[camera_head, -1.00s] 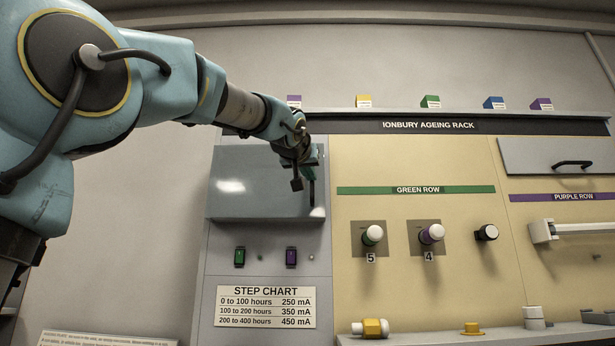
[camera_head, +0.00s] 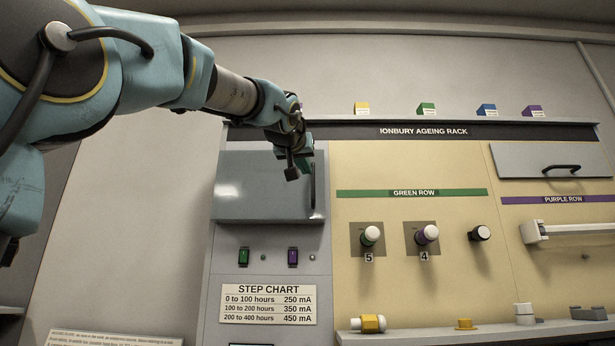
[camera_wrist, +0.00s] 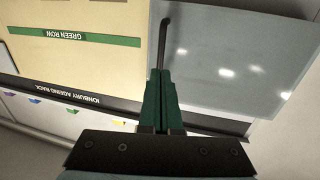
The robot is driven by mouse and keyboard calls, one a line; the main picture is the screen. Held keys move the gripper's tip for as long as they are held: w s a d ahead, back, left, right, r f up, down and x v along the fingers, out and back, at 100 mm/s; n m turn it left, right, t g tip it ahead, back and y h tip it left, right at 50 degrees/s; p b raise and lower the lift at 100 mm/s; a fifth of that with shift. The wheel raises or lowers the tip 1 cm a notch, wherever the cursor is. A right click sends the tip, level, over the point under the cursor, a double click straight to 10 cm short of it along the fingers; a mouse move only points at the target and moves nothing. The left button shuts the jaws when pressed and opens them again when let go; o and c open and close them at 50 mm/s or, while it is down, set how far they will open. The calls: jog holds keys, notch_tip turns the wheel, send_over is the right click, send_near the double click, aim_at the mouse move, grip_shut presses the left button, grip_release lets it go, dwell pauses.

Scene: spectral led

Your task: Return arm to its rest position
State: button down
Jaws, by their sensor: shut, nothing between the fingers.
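My arm reaches in from the left in the head view. My gripper (camera_head: 303,160) is in front of the upper right part of the grey door panel (camera_head: 255,185), near its dark upright handle (camera_head: 313,190). In the wrist view, my green fingers (camera_wrist: 160,78) are together with nothing between them. They point toward the lower end of the handle (camera_wrist: 163,42) as pictured, with the grey door (camera_wrist: 225,60) to the right. I cannot tell whether the fingertips touch the handle. The door looks closed.
A yellow part (camera_head: 370,323) lies on the shelf below. Coloured blocks (camera_head: 427,109) stand on top. Bare wall (camera_head: 120,210) lies left of the rack.

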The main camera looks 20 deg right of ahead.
jog(key=b+v, duration=0.2)
jog(key=v, duration=0.5)
jog(key=shift+w, duration=0.1)
